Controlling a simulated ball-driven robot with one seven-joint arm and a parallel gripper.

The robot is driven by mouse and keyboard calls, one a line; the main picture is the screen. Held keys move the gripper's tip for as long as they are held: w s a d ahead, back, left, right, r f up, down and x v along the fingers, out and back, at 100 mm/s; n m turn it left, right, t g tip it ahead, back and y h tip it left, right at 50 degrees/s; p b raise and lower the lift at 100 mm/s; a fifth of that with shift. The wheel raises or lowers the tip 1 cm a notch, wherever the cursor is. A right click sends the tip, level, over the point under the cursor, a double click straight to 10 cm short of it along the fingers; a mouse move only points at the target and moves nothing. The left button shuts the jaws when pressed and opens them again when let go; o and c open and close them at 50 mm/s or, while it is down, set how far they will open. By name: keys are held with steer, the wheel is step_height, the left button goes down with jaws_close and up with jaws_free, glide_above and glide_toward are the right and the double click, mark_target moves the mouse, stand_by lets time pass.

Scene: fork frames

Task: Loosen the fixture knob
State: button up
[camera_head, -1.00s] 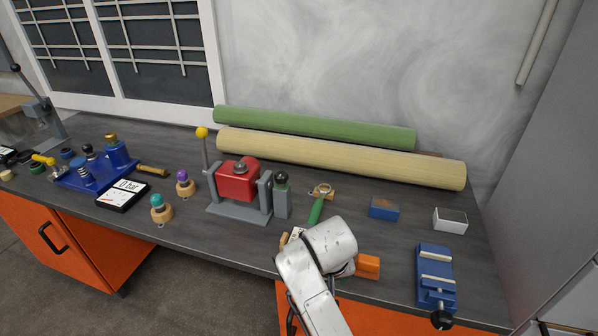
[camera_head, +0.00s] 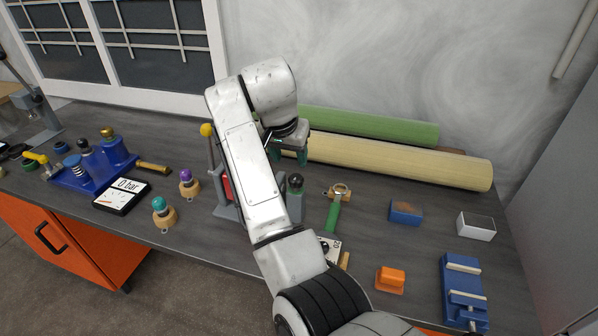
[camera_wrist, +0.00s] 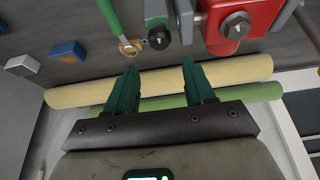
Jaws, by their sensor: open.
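The fixture is a red block in a grey cradle; the head view shows a sliver of the red block (camera_head: 227,187) beside my arm, which hides the rest. In the wrist view, the red block (camera_wrist: 267,22) carries a dark round knob with a pale pointer (camera_wrist: 236,25) at the upper right. To its left stands a grey-green post with a black knob (camera_wrist: 158,38), also seen in the head view (camera_head: 295,181). My gripper (camera_head: 288,156) is above the bench by the fixture, its green fingers apart and empty. In the wrist view the fingertips (camera_wrist: 158,64) are apart from both knobs.
A cream roll (camera_head: 400,164) and a green roll (camera_head: 375,125) lie behind the fixture. A green-handled tool (camera_head: 333,215) lies right of the post. A blue block (camera_head: 405,213), a white-topped box (camera_head: 476,226), an orange block (camera_head: 390,279) and a blue vise (camera_head: 463,290) stand further right.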

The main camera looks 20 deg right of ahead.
mark_target(296, 178)
steer(key=x, duration=1)
steer(key=shift+f, duration=0.25)
steer(key=shift+c, duration=0.2)
steer(key=c, duration=0.7)
steer(key=shift+p, duration=0.35)
steer(key=shift+c, duration=0.2)
steer(key=shift+r+n+p, duration=0.15)
steer(key=shift+n+p, duration=0.15)
steer(key=shift+p, duration=0.1)
